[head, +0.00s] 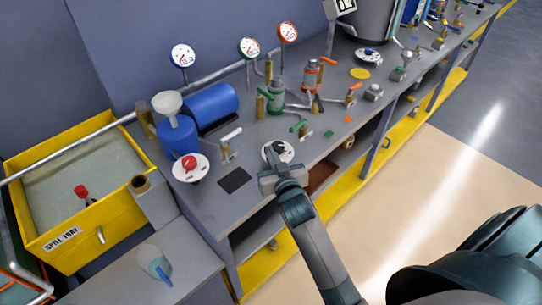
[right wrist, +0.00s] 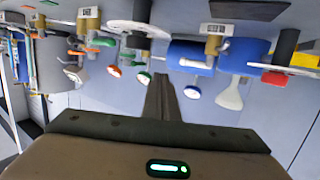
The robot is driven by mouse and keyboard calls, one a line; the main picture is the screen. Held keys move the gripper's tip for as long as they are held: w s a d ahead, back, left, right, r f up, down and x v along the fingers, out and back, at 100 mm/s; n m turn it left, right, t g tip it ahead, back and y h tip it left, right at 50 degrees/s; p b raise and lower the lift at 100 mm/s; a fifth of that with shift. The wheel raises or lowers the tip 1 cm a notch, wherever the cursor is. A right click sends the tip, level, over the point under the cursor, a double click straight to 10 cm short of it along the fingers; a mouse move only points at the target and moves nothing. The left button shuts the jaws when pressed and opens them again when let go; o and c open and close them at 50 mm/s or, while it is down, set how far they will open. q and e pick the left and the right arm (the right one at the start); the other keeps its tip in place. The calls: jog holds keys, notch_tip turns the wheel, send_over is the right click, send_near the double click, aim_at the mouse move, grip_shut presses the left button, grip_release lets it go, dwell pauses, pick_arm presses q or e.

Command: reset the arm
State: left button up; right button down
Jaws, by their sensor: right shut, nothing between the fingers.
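My right gripper (head: 272,176) is at the front edge of the grey workbench (head: 215,205), in front of a white round dial with a dark knob (head: 285,152). In the head view it partly overlaps that dial, and I cannot tell whether they touch. In the right wrist view the gripper's fingers (right wrist: 162,82) are together with nothing between them. That view shows the bench things upside down, with the dial's white disc (right wrist: 128,27) above the fingers. My left gripper is not in view.
A blue tank (head: 213,103), a white funnel (head: 167,103), a red-knobbed dial (head: 188,165) and several valves stand on the bench. Gauges (head: 249,48) rise behind. A yellow spill tray (head: 75,245) is at left. Open floor (head: 440,170) lies to the right.

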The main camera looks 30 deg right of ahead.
jog(key=shift+s, duration=0.15)
dwell(0.4)
jog(key=s+a+f+n+g+y, duration=0.15)
jog(key=s+f+g, duration=0.25)
jog(key=s, duration=0.8)
jog(key=s+a+f+n+g+y, duration=0.1)
jog(key=s+a+f+g, duration=0.3)
jog(key=s, duration=0.8)
jog(key=s+a+f+n+g+y, duration=0.15)
jog(key=s+f+g, duration=0.3)
jog(key=s, duration=0.75)
notch_tip(320, 180, down, 31)
jog(key=s+h+b, duration=0.1)
jog(key=b, duration=0.2)
jog(key=s+d+f+g+b, duration=0.1)
jog(key=s+d+f, duration=0.1)
jog(key=s+f, duration=0.7)
jog(key=s+d+f+g+b, duration=0.1)
jog(key=s+d+f, duration=0.1)
jog(key=s+f, duration=0.7)
jog(key=shift+f+n, duration=0.3)
jog(key=shift+f, duration=0.55)
